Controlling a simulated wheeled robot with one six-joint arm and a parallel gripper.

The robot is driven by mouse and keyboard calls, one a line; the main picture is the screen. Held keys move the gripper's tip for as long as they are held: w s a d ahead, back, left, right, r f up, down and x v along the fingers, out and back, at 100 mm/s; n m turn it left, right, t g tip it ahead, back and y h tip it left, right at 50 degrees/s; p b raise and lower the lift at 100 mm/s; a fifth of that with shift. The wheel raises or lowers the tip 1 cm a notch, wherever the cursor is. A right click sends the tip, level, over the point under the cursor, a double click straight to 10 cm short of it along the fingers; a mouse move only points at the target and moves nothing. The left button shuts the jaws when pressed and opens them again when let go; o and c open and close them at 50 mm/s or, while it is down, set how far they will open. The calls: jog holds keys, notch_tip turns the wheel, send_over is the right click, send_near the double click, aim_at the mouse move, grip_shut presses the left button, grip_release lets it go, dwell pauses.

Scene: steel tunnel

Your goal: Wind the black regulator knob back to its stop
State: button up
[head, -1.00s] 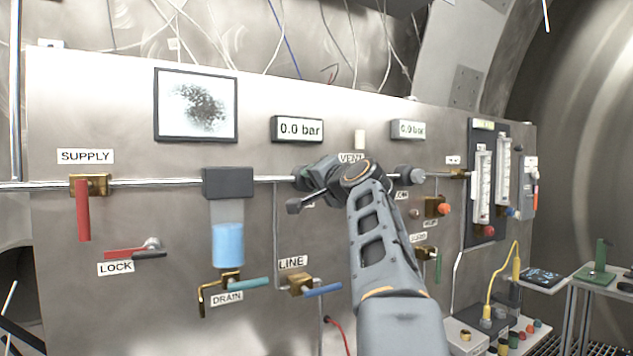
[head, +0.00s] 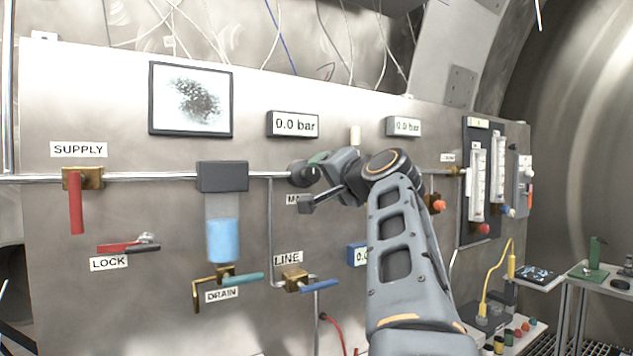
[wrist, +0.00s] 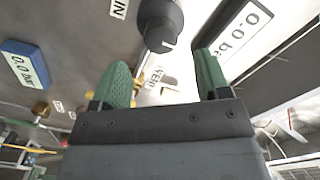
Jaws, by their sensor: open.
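The dark regulator knob (head: 301,174) sits on the pipe right of the filter bowl, above a partly hidden label reading "MA". In the wrist view the knob (wrist: 160,20) is at the top middle, beyond the fingertips. My gripper (head: 322,160) is just right of the knob in the head view, with a green fingertip showing. In the wrist view my gripper (wrist: 162,75) is open, its two green fingers apart with nothing held between them. The knob appears clear of the fingers. The display (head: 293,124) above reads 0.0 bar.
My arm covers the panel's middle right. The filter bowl (head: 222,228) and LINE valve (head: 296,281) are left and below. A blue-framed display (head: 357,254) is partly hidden by my arm. A second display (head: 404,126) and flow tubes (head: 479,183) stand right.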

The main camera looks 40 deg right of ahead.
jog(key=s, duration=0.7)
jog(key=shift+a+b, duration=0.45)
jog(key=shift+s, duration=0.1)
